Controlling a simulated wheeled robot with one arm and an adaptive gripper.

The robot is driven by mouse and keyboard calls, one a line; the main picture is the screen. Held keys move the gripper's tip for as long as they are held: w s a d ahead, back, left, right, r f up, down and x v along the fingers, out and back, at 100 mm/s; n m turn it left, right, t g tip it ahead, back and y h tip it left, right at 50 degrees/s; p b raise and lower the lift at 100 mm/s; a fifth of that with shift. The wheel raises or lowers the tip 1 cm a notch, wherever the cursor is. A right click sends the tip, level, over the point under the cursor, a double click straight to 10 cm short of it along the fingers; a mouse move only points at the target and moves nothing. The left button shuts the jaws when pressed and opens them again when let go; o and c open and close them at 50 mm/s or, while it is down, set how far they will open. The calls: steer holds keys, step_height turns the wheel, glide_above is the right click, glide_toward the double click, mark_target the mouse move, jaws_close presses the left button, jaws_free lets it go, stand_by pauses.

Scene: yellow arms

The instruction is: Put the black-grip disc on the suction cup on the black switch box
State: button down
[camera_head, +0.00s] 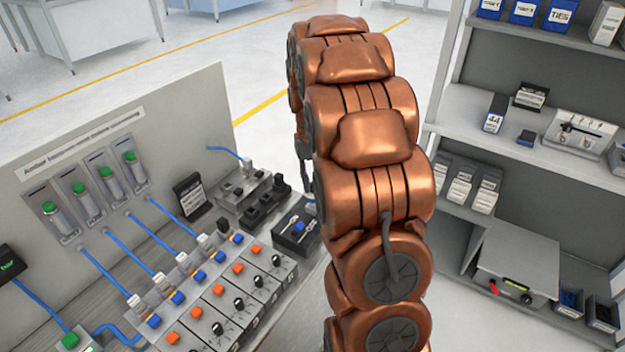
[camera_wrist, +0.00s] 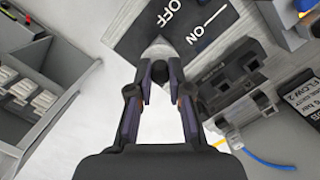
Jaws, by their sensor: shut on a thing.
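The black switch box (camera_wrist: 203,14), with OFF and ON in white, lies just beyond my fingertips in the wrist view. In the head view the box (camera_head: 289,238) stands at the right end of the bench, partly behind my copper arm. My gripper (camera_wrist: 160,72) is shut on the black grip of the disc. A pale grey rounded part (camera_wrist: 160,47) shows just past the fingertips, over the box's corner. I cannot tell whether it is the disc or the suction cup, or whether the two touch. The head view does not show my gripper clearly.
Dark holder blocks (camera_wrist: 226,80) stand close right of my gripper, with a blue hose (camera_wrist: 262,160) below them. A row of grey switch units (camera_head: 232,302) and an upright panel (camera_head: 190,115) fill the bench. Shelves (camera_head: 458,108) stand to the right.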

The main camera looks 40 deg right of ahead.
steer(key=shift+f, duration=0.25)
steer(key=c, duration=1)
jaws_free()
steer(key=shift+r, duration=0.1)
step_height(320, 180, up, 12)
steer(key=w, duration=0.1)
steer(key=shift+w+d, duration=0.3)
steer(key=shift+d, duration=0.05)
